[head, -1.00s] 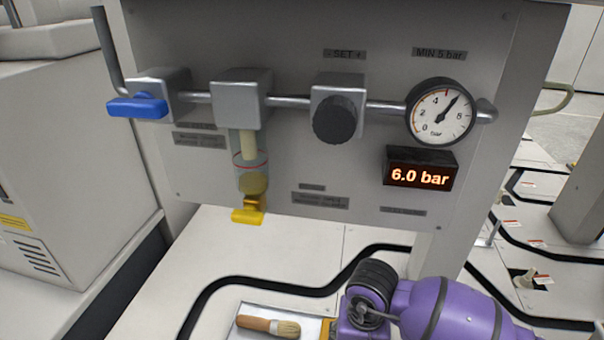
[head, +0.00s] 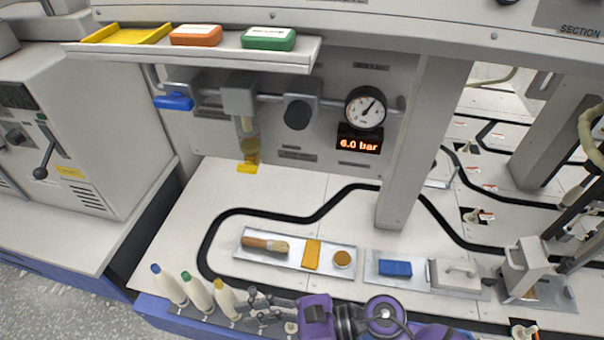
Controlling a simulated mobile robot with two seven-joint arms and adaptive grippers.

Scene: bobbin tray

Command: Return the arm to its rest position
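My purple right arm (head: 318,312) reaches in from the bottom right, low over the front edge of the bench. Its dark gripper (head: 257,307) points left, beside the rightmost of three cone-shaped bobbins (head: 228,299). The fingers look spread with nothing between them, and no contact with the bobbin is clear. The other bobbins have a green tip (head: 198,293) and a blue tip (head: 170,287). All three stand tilted at the front left. My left gripper is not in view.
A tray (head: 242,251) holds a brush, a yellow block and a round brown pad. Another tray (head: 372,272) holds a blue block. The air panel has a gauge (head: 365,107) and a display (head: 360,142) reading 6.0 bar. A shelf (head: 200,52) overhangs it. The bench's middle left is clear.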

